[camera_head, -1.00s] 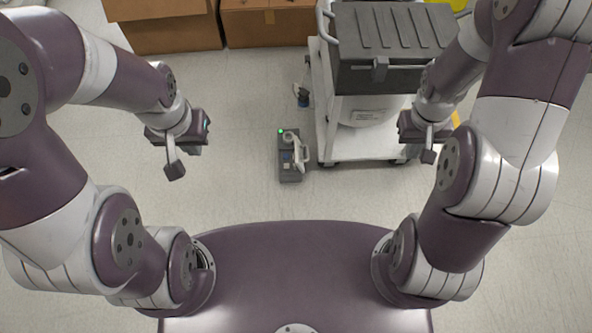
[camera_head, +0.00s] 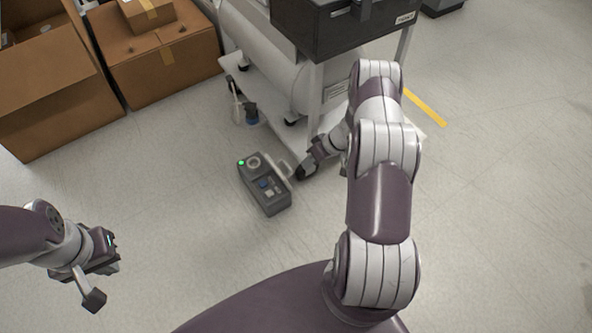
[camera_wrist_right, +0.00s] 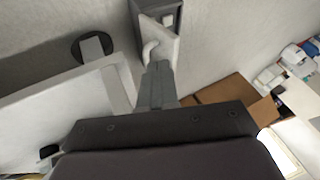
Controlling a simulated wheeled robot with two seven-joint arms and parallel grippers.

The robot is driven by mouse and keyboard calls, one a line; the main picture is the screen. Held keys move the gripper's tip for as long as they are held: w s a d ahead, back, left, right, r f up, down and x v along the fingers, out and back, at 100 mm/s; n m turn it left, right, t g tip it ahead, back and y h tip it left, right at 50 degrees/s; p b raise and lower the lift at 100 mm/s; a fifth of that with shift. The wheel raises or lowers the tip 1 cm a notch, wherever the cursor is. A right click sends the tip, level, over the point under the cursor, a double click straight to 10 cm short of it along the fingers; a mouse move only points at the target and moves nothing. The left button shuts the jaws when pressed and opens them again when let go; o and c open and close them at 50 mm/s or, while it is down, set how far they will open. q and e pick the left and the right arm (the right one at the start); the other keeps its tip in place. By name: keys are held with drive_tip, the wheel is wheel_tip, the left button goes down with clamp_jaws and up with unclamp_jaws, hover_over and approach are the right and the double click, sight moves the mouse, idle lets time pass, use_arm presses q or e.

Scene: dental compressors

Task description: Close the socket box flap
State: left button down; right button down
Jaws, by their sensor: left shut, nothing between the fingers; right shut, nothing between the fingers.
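The socket box (camera_head: 264,186) is a dark grey box on the floor with a green light, a round socket and a blue part on top. Its pale flap (camera_head: 284,171) stands open along its right side. In the right wrist view the box (camera_wrist_right: 171,14) and the white flap (camera_wrist_right: 163,43) with a curved white piece are at the top. My right gripper (camera_head: 317,153) is just right of the flap; its shut fingers (camera_wrist_right: 157,72) point at it, and I cannot tell whether they touch. My left gripper (camera_head: 108,260) is shut and empty at lower left, far from the box.
A white wheeled cart (camera_head: 275,125) with a tank and black case stands just behind the box, its caster close to my right gripper. Cardboard boxes (camera_head: 160,60) stand at back left. Floor left of the box is clear.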

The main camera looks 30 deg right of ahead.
drive_tip(key=b+x, duration=0.4)
drive_tip(key=x, duration=0.5)
